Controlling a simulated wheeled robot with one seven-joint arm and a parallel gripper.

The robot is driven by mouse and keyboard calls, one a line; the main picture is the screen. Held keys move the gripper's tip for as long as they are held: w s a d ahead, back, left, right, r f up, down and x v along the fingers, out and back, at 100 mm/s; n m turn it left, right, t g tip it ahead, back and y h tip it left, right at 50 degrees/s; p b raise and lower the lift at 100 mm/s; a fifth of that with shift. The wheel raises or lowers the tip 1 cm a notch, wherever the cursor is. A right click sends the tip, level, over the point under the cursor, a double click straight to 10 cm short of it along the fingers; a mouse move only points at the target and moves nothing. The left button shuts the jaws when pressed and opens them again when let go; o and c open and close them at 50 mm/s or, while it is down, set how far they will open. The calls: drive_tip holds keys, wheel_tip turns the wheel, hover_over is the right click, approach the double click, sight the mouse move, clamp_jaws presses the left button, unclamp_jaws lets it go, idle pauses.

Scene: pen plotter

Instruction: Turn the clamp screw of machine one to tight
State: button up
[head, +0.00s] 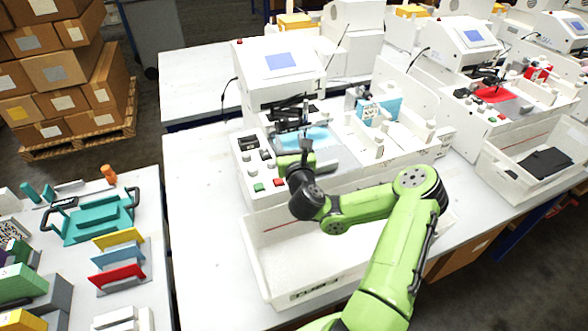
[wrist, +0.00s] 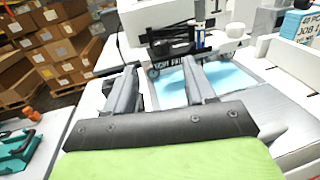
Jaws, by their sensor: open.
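Machine one, taken to be the nearest white plotter (head: 278,72), has a blue screen and a light blue sheet (head: 318,137) on its bed. Its dark pen carriage (head: 292,110) spans the bed; the wrist view shows the carriage (wrist: 172,42) with a blue and white pen-like part (wrist: 200,40). The clamp screw is too small to tell apart there, and its setting cannot be read. My gripper (head: 300,146) is over the front of the bed, near the carriage. In the wrist view its two grey fingers (wrist: 160,70) are apart, with nothing between them.
A control panel (head: 258,165) with knobs and green and red buttons lies left of my gripper. A white bin (head: 262,262) stands in front. A light blue box (head: 380,108) is to the right. A second plotter (head: 470,45) stands farther right.

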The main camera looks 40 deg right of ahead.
drive_tip(key=b+v, duration=0.4)
drive_tip(key=b, duration=0.1)
drive_tip(key=shift+s+a+f, duration=0.15)
drive_tip(key=shift+s+f, duration=0.15)
drive_tip(key=shift+s, duration=0.1)
drive_tip(key=shift+s+a+r+b, duration=0.3)
drive_tip(key=shift+s+b, duration=0.1)
drive_tip(key=shift+s, duration=0.2)
